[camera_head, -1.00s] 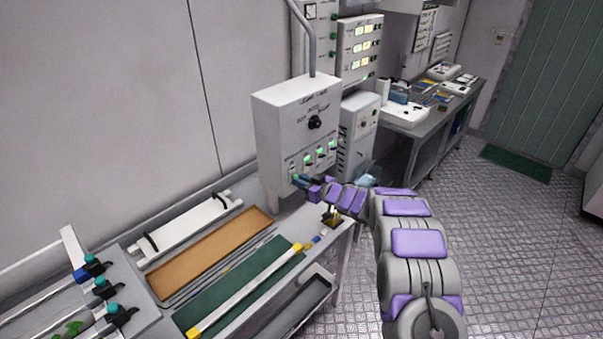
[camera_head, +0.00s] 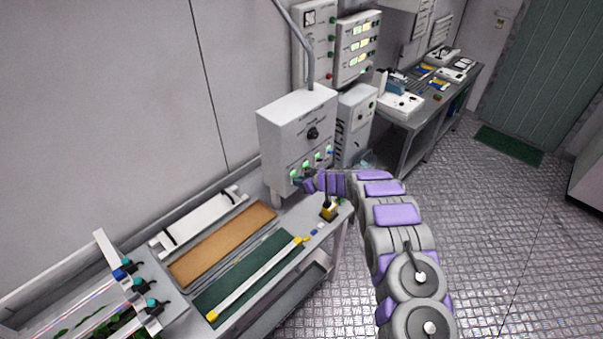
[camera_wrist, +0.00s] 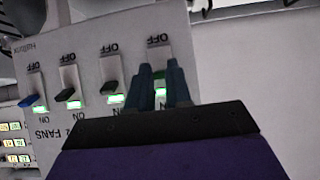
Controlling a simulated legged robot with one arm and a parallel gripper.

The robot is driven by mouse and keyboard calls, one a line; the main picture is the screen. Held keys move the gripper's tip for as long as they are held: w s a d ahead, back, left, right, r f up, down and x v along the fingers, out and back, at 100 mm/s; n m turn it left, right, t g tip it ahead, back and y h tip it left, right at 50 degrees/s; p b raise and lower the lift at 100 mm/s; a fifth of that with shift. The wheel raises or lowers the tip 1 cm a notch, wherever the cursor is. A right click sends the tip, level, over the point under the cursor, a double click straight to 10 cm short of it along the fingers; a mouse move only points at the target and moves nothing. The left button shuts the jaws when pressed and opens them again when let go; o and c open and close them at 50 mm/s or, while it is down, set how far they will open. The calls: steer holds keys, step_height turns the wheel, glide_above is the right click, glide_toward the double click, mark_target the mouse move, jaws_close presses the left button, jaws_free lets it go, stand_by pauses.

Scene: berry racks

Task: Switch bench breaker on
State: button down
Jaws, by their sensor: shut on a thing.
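A grey control box (camera_head: 283,132) with a black knob stands on the bench, with a row of small breakers and green lights along its lower front. My gripper (camera_head: 299,182) is at the left end of that row. In the wrist view, which appears upside down, its teal fingertips (camera_wrist: 161,82) are shut around the rightmost breaker, mostly hidden between them. A green light shows there. Two black levers (camera_wrist: 110,80) (camera_wrist: 70,84) and one blue lever (camera_wrist: 33,100) stand beside it, each with OFF lettering and a green light. I cannot read which is the bench breaker.
The bench holds a brown board (camera_head: 222,245), a green mat (camera_head: 235,285) with a white bar, and a small yellow-and-black item (camera_head: 328,211) close to my arm. A white wall is behind. Metal floor (camera_head: 480,240) on the right is open.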

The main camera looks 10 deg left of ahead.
steer(key=shift+w+a+r+g+h+p, duration=0.15)
steer(key=shift+r+g+h+p, duration=0.2)
steer(key=shift+p, duration=0.5)
steer(key=shift+w+a+r+g+h+p, duration=0.2)
steer(key=shift+r+p, duration=0.25)
steer(key=shift+p, duration=0.4)
steer(key=shift+w+r+g+h+p, duration=0.1)
steer(key=shift+r+g+h+p, duration=0.15)
steer(key=shift+g+h+p, duration=0.45)
steer(key=shift+a+h, duration=0.1)
steer(key=shift+h, duration=0.15)
steer(key=c, duration=1)
jaws_free()
steer(key=shift+f, duration=0.15)
steer(key=shift+c, duration=0.2)
